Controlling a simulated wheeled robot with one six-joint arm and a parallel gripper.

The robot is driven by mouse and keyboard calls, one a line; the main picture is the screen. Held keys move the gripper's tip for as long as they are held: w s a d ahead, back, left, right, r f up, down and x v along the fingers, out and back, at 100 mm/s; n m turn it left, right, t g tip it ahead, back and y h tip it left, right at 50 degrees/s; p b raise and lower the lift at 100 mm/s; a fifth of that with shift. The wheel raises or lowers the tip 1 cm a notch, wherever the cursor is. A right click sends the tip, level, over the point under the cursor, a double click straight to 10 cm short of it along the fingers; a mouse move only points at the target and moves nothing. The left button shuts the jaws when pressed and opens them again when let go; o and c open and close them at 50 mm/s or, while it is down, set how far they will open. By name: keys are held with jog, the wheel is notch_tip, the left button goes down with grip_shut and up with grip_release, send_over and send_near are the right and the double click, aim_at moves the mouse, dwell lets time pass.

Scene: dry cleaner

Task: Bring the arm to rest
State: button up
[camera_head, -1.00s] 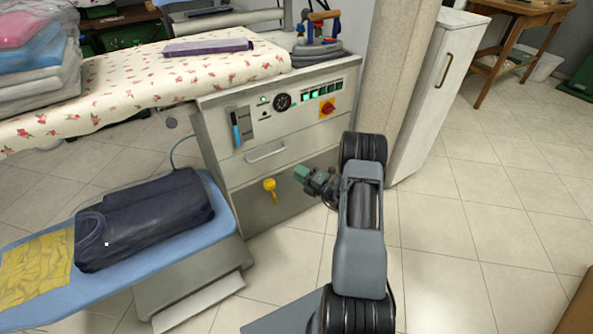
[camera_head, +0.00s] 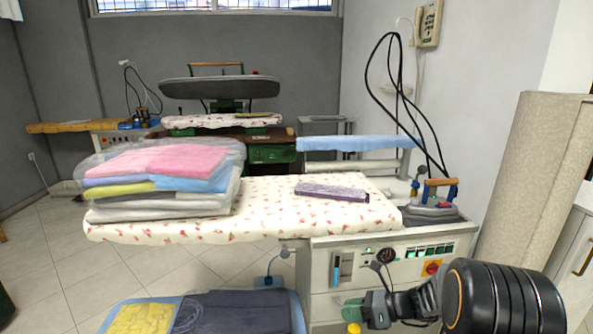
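My arm reaches in from the lower right of the head view, with its black joint large at the right. My gripper (camera_head: 354,309) points left in front of the ironing station's panel. A green part shows at its tip; I cannot tell whether it is a fingertip or a held thing, nor whether the fingers are open or shut.
A flowered ironing board (camera_head: 265,212) bears a stack of bagged folded clothes (camera_head: 160,180) and a purple folded cloth (camera_head: 331,191). An iron (camera_head: 435,205) stands at its right end. Below lies dark folded clothing (camera_head: 240,312) beside a yellow cloth (camera_head: 142,318). A beige column (camera_head: 530,180) stands right.

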jog(key=s+d+r+n+h+p, duration=0.1)
jog(key=s+r+n+h+p, duration=0.5)
jog(key=r+n, duration=0.6)
jog(key=s+d+r+n+h+p, duration=0.1)
jog(key=s+r+n+h+p, duration=0.6)
jog(key=r+n, duration=0.6)
jog(key=s+p, duration=0.2)
jog(key=s, duration=0.1)
jog(key=shift+s+r+n+p, duration=0.2)
jog(key=shift+n+p, duration=0.1)
jog(key=shift+n, duration=0.1)
